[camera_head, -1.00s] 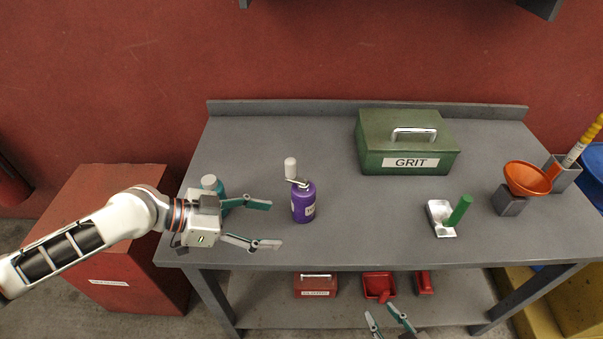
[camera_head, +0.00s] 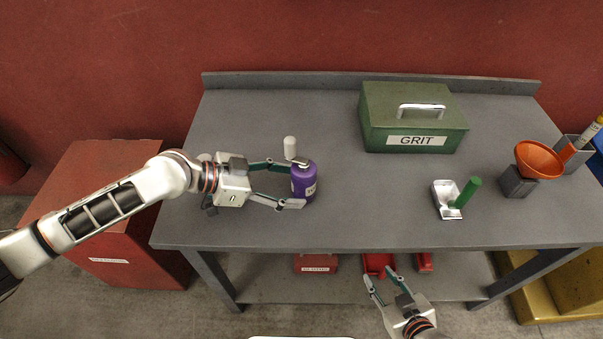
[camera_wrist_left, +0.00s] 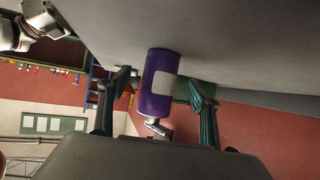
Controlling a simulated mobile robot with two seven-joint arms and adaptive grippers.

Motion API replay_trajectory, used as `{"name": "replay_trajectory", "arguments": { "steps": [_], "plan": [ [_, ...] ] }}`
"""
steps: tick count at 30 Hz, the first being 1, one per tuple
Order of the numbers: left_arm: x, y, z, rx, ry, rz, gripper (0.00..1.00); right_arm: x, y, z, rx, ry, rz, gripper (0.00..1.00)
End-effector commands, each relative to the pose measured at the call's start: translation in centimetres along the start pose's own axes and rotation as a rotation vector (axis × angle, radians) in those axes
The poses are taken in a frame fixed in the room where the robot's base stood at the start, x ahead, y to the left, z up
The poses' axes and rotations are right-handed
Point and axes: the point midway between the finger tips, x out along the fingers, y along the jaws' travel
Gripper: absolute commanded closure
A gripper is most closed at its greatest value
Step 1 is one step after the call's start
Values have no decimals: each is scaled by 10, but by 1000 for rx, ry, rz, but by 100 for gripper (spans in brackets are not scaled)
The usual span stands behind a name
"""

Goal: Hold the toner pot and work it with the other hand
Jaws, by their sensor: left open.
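The purple pot (camera_head: 303,182), which I take as the toner pot, stands upright on the grey bench. It has a pale label and a crank with a white knob (camera_head: 290,147) on top. My left gripper (camera_head: 298,184) is open, with its fingers reaching to either side of the pot. In the left wrist view the pot (camera_wrist_left: 155,98) lies between the two spread fingers (camera_wrist_left: 156,95), with gaps on both sides. My right gripper (camera_head: 381,279) is open and empty, low in front of the bench's front edge.
A green GRIT box (camera_head: 412,118) stands at the back of the bench (camera_head: 340,225). A metal scoop with a green handle (camera_head: 468,191) and an orange funnel (camera_head: 539,160) are to the right. A pot behind my left gripper is mostly hidden. The bench between pot and scoop is clear.

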Motion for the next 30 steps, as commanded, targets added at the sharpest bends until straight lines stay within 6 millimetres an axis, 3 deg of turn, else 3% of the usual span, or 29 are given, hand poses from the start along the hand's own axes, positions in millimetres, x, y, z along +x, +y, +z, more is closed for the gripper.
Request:
{"name": "replay_trajectory", "arguments": {
  "steps": [9, 20, 25, 30],
  "plan": [
    [28, 0, 0, -1, 1, 1, 37, 2, 0, 2, 1, 3, 0, 66],
    [32, 0, 0, 0, 0, 0, 37, 3, -1, 7, 1, -5, -1, 66],
    [31, 0, 0, 0, 0, 0, 73, 3, -1, 8, 1, -7, -1, 66],
    [31, 0, 0, 0, 0, 0, 73, 3, -1, 8, 1, -6, -1, 66]
  ]
}}
